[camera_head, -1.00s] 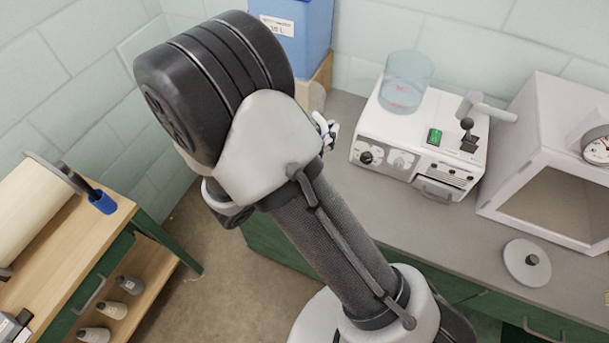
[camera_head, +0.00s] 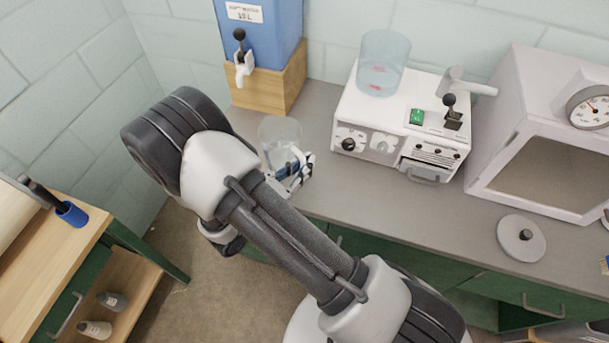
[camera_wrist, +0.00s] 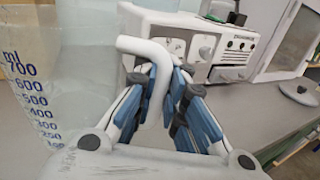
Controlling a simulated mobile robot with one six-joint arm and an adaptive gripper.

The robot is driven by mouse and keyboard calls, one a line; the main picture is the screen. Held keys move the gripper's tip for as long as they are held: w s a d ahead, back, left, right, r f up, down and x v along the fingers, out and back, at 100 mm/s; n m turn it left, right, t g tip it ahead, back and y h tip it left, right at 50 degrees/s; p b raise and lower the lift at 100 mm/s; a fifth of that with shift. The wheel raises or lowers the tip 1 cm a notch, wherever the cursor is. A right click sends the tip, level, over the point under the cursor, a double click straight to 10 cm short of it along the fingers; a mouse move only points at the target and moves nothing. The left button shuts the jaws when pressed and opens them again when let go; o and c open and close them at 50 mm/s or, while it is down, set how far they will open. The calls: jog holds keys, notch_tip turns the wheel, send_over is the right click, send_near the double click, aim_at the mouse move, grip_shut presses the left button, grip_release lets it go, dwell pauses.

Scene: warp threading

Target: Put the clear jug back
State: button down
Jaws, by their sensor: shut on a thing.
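The clear jug (camera_head: 280,131) is upright at the counter's left end, in front of the blue tank. It also shows in the wrist view (camera_wrist: 85,70), with blue "ml" marks on its side. My gripper (camera_head: 293,178) is shut on the jug's white handle (camera_wrist: 146,47), with blue finger pads on either side of it. The jug's lower part is partly covered by the gripper, and I cannot tell whether its base touches the counter.
The blue tank (camera_head: 265,35) with a tap stands on a wooden block (camera_head: 283,88). A white machine (camera_head: 365,115) carries a clear cylinder (camera_head: 383,62). A white cabinet (camera_head: 490,150) and round lid (camera_head: 521,240) are to the right. The grey counter (camera_head: 400,195) is bare in front of the machine.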

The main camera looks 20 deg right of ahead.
jog(key=shift+f+b, duration=0.55)
jog(key=shift+f, duration=1.45)
jog(key=c, duration=2.2)
grip_release()
jog(key=shift+f, duration=0.15)
jog(key=o, duration=0.5)
jog(key=shift+o, duration=0.2)
jog(key=shift+a, duration=0.1)
